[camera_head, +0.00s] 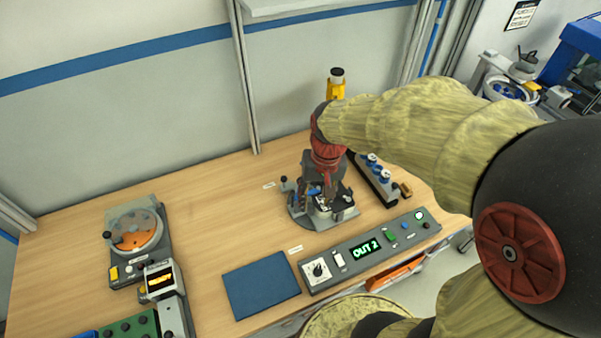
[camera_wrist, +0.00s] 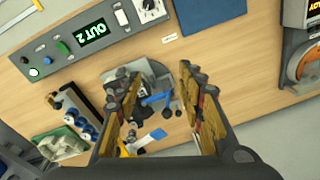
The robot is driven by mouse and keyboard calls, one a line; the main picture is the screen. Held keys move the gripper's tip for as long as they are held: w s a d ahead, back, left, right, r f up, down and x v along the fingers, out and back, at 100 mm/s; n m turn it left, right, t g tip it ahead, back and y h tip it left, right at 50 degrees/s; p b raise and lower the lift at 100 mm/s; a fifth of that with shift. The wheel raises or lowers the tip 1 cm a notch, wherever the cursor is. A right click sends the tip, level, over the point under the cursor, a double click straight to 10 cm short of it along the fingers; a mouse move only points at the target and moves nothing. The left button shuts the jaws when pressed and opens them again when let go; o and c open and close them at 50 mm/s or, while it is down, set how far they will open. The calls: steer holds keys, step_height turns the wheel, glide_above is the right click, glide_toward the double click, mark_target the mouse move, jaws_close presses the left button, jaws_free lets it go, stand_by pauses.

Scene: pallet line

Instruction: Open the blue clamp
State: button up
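The blue clamp (camera_wrist: 157,98) shows in the wrist view as a small blue lever on a grey round-based fixture (camera_wrist: 163,76). In the head view, the fixture (camera_head: 305,221) stands mid-table, and my gripper (camera_head: 325,190) is over it, hiding much of it. In the wrist view, my gripper (camera_wrist: 160,100) is open, its two fingers apart on either side of the fixture and the blue lever. Nothing is held between them. I cannot tell whether a fingertip touches the clamp. A lighter blue piece (camera_wrist: 152,137) lies nearer the palm.
A control box (camera_head: 365,250) reading "OUT 2" and a blue mat (camera_head: 261,285) lie in front. A rack with blue-topped parts (camera_head: 375,175) is close on the right. A disc device (camera_head: 137,232) stands left. The table between the disc device and fixture is mostly clear.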

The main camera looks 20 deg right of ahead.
steer(key=w+d+f+m, duration=0.1)
steer(key=w+f+m, duration=0.1)
steer(key=w, duration=0.2)
steer(key=w+d+f+m+p, duration=0.1)
steer(key=w+f+m, duration=0.1)
steer(key=w, duration=0.3)
steer(key=w+d+f+m+t+p, duration=0.1)
steer(key=w+f+m, duration=0.1)
steer(key=w, duration=0.3)
steer(key=shift+w+d+f+m+y, duration=0.2)
steer(key=shift+d+m+y, duration=0.15)
steer(key=shift+m, duration=0.45)
steer(key=shift+w+a+f, duration=0.1)
steer(key=shift+w+f, duration=0.1)
steer(key=shift+f, duration=0.95)
steer(key=shift+w+a+f, duration=0.15)
steer(key=shift+w+f, duration=0.1)
steer(key=shift+f, duration=0.85)
steer(key=shift+w+a+f, duration=0.1)
steer(key=shift+w+f, duration=0.1)
steer(key=shift+f, duration=0.95)
steer(key=shift+c, duration=0.5)
jaws_close()
